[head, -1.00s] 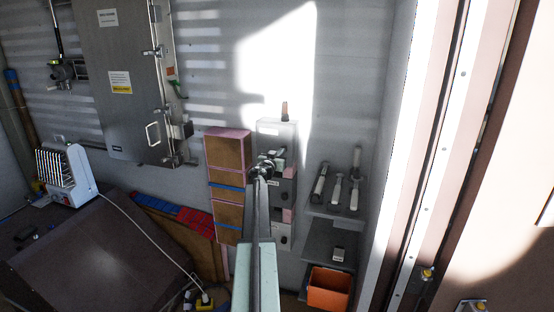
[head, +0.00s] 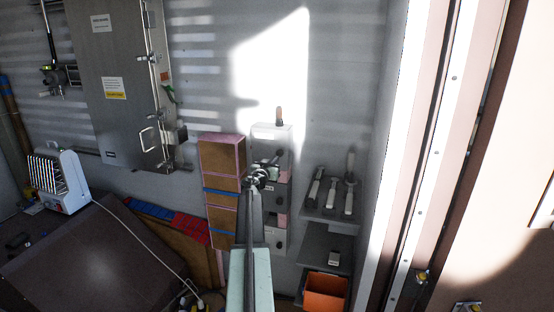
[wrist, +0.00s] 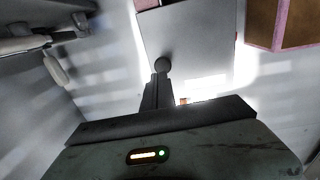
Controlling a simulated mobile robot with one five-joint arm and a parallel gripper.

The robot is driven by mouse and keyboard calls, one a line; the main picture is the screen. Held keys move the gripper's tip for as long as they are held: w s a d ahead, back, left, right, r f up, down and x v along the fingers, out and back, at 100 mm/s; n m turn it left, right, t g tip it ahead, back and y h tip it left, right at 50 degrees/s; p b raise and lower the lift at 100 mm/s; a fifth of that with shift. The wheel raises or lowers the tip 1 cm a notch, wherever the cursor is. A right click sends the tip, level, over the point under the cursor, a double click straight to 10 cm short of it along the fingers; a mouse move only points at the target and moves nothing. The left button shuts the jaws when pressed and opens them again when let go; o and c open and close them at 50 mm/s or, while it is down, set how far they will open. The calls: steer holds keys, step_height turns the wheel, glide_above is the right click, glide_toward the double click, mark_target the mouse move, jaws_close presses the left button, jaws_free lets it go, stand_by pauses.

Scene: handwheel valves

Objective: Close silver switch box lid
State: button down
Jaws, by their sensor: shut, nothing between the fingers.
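A pale grey box unit (head: 270,133), which I take to be the silver switch box, stands against the wall in the head view. Its lower sections (head: 279,221) show dark round parts on the front. My gripper (head: 258,175) is in front of the unit's middle and hides part of it. It is shut and empty. In the wrist view, my gripper (wrist: 162,68) shows as a narrow dark shape with a rounded tip, in front of a broad grey panel (wrist: 195,38). I cannot tell whether it touches the panel or how far the lid is open.
Brown boxes with pink edges (head: 222,157) stand close on the left. On the right are a shelf with upright handles (head: 348,197) and an orange bin (head: 326,290). A large grey cabinet (head: 118,70) hangs at upper left. A dark tabletop (head: 90,255) fills the lower left.

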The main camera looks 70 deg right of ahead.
steer(key=a, duration=0.9)
steer(key=shift+s+a, duration=0.3)
steer(key=shift+s, duration=0.15)
